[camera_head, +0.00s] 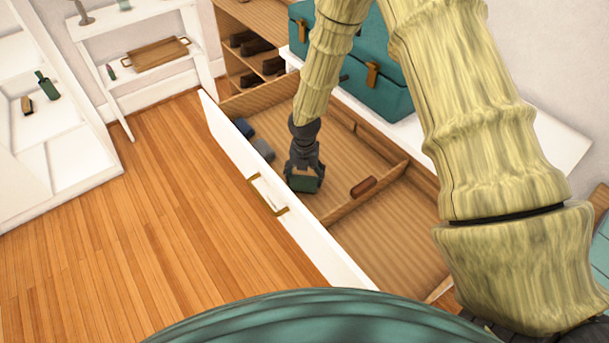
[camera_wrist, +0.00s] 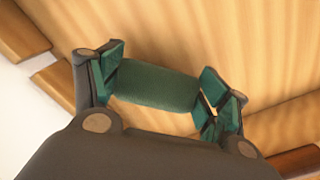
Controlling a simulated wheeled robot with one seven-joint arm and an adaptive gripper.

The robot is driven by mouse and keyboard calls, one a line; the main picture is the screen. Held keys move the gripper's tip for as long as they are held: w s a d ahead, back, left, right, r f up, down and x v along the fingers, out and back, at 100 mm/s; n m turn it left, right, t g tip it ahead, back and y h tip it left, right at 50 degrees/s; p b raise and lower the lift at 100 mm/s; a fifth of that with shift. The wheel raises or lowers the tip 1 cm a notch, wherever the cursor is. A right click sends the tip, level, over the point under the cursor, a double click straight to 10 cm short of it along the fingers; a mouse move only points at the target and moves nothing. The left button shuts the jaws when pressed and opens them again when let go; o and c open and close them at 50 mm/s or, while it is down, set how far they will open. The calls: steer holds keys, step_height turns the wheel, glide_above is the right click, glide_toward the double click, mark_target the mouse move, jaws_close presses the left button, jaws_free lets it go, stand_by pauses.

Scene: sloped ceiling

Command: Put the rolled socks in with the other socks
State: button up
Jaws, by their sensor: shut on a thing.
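The rolled socks (camera_head: 305,184), a dark green roll, are between the fingers of my gripper (camera_head: 304,172). The wrist view shows the green roll (camera_wrist: 155,88) gripped at both ends by the green-padded fingers. My gripper is over or inside the larger, far compartment of the open drawer (camera_head: 345,150); whether the roll touches the drawer floor I cannot tell. A dark blue roll (camera_head: 244,128) and a grey roll (camera_head: 263,149) lie in that same compartment, along the white drawer front, left of my gripper.
A wooden divider (camera_head: 385,186) splits the drawer. A reddish-brown object (camera_head: 363,187) lies by it. The near compartment (camera_head: 395,225) looks empty. A brass handle (camera_head: 268,195) is on the drawer front. A teal chest (camera_head: 385,75) stands on the white top behind. Wood floor on the left is clear.

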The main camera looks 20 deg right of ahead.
mark_target(304, 174)
steer(key=shift+f, duration=0.1)
steer(key=o, duration=1)
step_height(304, 174, up, 12)
steer(key=b, duration=0.2)
stand_by(0.3)
